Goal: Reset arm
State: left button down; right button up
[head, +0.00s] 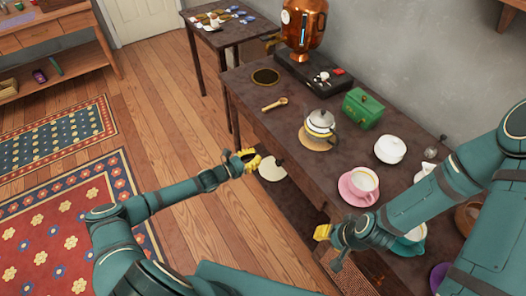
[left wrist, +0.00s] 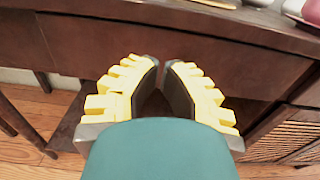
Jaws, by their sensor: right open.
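My left gripper (head: 248,161) is in front of the long dark table (head: 290,142), over the floor side of its front edge. In the left wrist view its yellow-backed fingers (left wrist: 162,62) lean toward each other with a narrow gap at the tips. Nothing shows between them, and I cannot tell if it is open or shut. My right gripper (head: 332,240) is open near the table's front edge, below the pink cup and saucer. It is partly hidden by its own wrist, and I see nothing held in it.

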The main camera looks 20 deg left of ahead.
pick_arm(q)
jog(key=shift+p+v, duration=0.3)
jog(key=shift+v, duration=2.45)
jog(key=s+d+f+m+g, duration=0.1)
jog(key=s+d+m+g, duration=0.55)
jog(key=d, duration=0.25)
jog(key=s+d+m+g, duration=0.5)
jog(key=d+m, duration=0.2)
jog(key=d, duration=0.2)
jog(key=s+a+r+m+y, duration=0.4)
jog(key=s+r+m+y, duration=0.2)
jog(key=s+m, duration=0.3)
jog(key=shift+s+a+r+m+y, duration=0.35)
jog(key=shift+m+y, duration=0.55)
jog(key=shift+m, duration=0.95)
jog(key=shift+g, duration=0.25)
